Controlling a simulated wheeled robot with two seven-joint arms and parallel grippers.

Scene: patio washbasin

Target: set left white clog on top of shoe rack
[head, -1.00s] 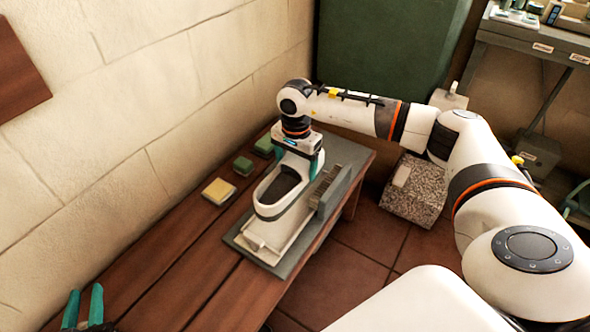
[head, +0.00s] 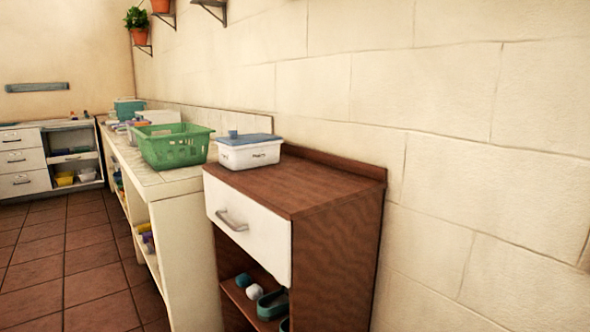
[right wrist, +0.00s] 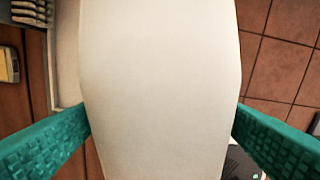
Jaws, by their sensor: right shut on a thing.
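In the right wrist view a large smooth white thing, taken to be the white clog (right wrist: 160,60), fills the middle of the picture. The teal fingers of my right gripper (right wrist: 162,122) press on its two sides, so the gripper is shut on it. Only part of its surface shows, so I cannot tell left from right clog by it. No gripper shows in the head view. A brown wooden cabinet (head: 335,235) with a white drawer stands there. I cannot tell whether its open lower shelf is the shoe rack; a teal shoe-like thing (head: 272,304) lies in it.
A lidded white box (head: 249,153) stands on the cabinet's top left; the rest of the top is clear. A green basket (head: 174,146) stands on the pale counter beside it. Tiled floor (head: 75,240) is open at left. Wooden planks show in the right wrist view (right wrist: 18,110).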

